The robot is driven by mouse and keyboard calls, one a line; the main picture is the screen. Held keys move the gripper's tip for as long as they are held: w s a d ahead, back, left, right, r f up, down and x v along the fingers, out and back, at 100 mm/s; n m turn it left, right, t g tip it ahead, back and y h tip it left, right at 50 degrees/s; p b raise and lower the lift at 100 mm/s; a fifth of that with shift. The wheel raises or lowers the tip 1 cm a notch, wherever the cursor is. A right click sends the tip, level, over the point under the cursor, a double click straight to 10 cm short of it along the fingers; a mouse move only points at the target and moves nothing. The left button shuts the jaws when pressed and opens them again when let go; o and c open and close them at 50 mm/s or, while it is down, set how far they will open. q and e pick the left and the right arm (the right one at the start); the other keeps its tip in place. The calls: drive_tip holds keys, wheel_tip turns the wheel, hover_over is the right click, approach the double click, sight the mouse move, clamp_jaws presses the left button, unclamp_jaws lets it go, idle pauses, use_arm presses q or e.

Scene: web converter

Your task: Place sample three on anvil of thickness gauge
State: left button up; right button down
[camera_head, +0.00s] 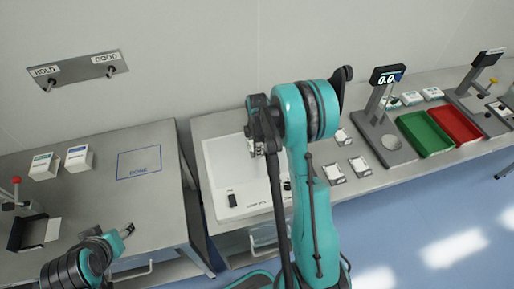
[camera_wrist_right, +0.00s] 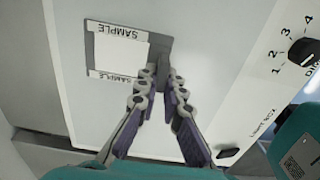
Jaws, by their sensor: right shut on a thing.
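My right gripper (camera_head: 258,142) is over the white light box (camera_head: 222,178), and its arm hides much of that box. In the right wrist view the gripper (camera_wrist_right: 162,80) is shut on the edge of a sample (camera_wrist_right: 122,48), a white square in a grey frame with SAMPLE labels. I cannot read its number, nor tell whether it touches the box. Two stands with displays are at the right, one with a round plate (camera_head: 391,142) and one farther right (camera_head: 482,68); I cannot tell which is the thickness gauge. My left gripper (camera_head: 122,234) is at lower left, its jaws unclear.
Several small samples (camera_head: 360,167) lie right of my right arm. A green tray (camera_head: 425,133) and a red tray (camera_head: 456,125) stand between the two display stands. A blue-outlined area (camera_head: 139,163) on the left table is clear. A gap separates the tables.

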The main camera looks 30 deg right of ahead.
drive_tip(key=shift+r, duration=0.15)
wheel_tip(320, 180, up, 4)
drive_tip(key=shift+s+d+r, duration=0.1)
drive_tip(key=shift+d+r, duration=0.05)
drive_tip(key=s+d+r+p, duration=0.1)
drive_tip(key=s+d+r, duration=0.5)
drive_tip(key=s+d, duration=0.2)
drive_tip(key=shift+s+r, duration=0.15)
drive_tip(key=shift+r, duration=0.1)
